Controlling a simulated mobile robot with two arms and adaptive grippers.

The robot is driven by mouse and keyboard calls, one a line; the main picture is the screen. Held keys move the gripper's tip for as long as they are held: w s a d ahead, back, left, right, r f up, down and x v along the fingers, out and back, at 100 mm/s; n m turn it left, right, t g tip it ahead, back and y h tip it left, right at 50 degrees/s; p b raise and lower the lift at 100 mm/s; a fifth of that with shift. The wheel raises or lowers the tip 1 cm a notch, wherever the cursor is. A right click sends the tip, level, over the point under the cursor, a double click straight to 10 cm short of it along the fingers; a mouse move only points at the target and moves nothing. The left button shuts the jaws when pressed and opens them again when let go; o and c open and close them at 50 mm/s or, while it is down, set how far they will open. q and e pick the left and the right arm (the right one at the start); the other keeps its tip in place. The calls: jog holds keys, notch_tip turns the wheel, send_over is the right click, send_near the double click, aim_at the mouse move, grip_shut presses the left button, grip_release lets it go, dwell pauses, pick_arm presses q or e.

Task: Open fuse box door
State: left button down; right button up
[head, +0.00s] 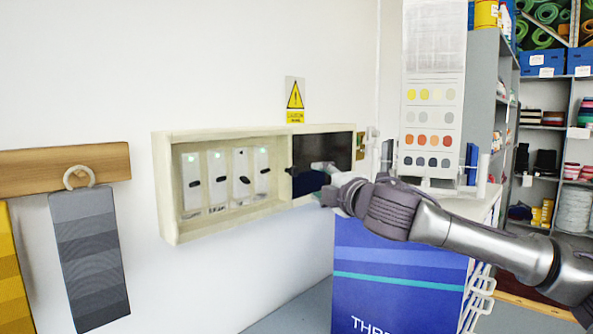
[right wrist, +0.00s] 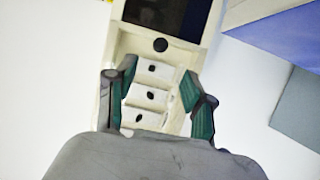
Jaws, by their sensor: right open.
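The cream fuse box (head: 163,205) is fixed to the white wall in the head view. Its left part is uncovered and shows several white switches (head: 217,178) with green lights. A dark glossy panel (head: 340,145), which looks like the door, fills the right part. In the right wrist view the dark panel (right wrist: 168,14) is at the top, with a round black knob (right wrist: 161,45) below it and switches (right wrist: 152,70) further down. My right gripper (head: 327,193) is in front of the box's right part, partly hiding it. Its fingers (right wrist: 152,88) are apart, with nothing seen held. My left gripper is out of view.
A yellow caution sign (head: 295,97) is above the box. Grey swatches (head: 90,255) hang from a wooden rail (head: 60,168) at left. A colour chart (head: 432,120) and a blue-fronted counter (head: 390,275) stand at right.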

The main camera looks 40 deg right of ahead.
aim_at(295, 172)
jog(key=p+x, duration=0.5)
jog(key=x, duration=0.6)
jog(key=shift+p, duration=0.4)
jog(key=shift+w+d+f, duration=0.1)
jog(key=shift+w+d, duration=0.05)
jog(key=shift+w, duration=0.45)
grip_shut()
